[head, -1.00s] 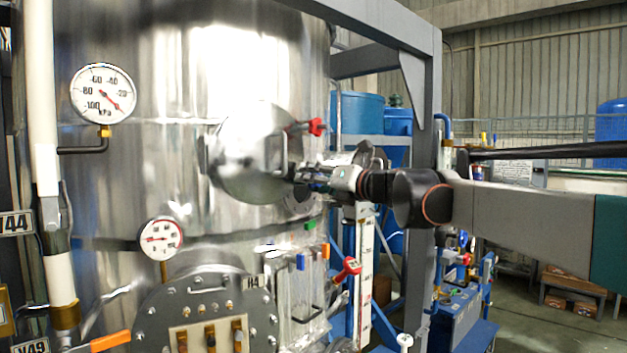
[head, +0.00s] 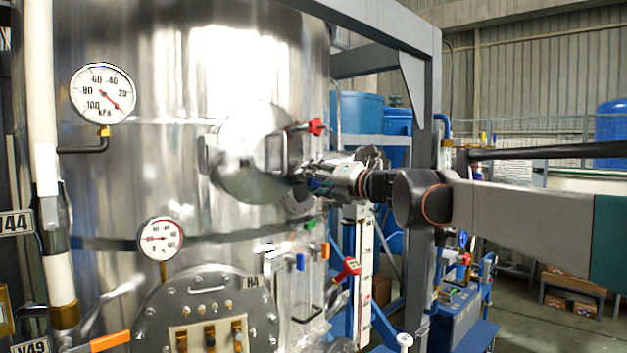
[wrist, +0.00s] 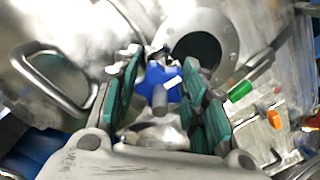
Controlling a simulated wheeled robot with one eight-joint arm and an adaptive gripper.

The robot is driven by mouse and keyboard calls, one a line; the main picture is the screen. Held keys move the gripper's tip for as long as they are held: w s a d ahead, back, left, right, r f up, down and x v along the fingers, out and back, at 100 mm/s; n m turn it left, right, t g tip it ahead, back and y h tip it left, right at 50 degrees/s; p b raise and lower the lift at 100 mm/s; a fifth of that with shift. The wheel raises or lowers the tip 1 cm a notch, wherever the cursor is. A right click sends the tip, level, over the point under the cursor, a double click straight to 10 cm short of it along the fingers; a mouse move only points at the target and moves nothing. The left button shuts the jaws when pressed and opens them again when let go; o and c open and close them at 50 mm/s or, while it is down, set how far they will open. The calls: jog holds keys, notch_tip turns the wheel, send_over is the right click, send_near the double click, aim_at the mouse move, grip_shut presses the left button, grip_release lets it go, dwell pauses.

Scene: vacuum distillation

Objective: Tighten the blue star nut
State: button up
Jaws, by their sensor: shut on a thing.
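The blue star nut (wrist: 160,82) shows in the wrist view between the two green-padded fingers of my gripper (wrist: 163,95), near their tips. My gripper is shut on it; the fingers hide parts of its sides. In the head view my gripper (head: 312,178) is at the right edge of the round hatch (head: 250,150) on the steel vessel. The nut is mostly covered by the fingers there, with only a small bit of blue visible.
Green (head: 310,225), blue (head: 300,262) and orange (head: 325,251) handles are below my gripper. A hatch handle (wrist: 55,80) is at the left in the wrist view. A grey frame post (head: 425,200) stands behind my arm.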

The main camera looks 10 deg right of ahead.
jog(key=shift+f, duration=0.15)
jog(key=o, duration=1.1)
jog(key=v, duration=1.2)
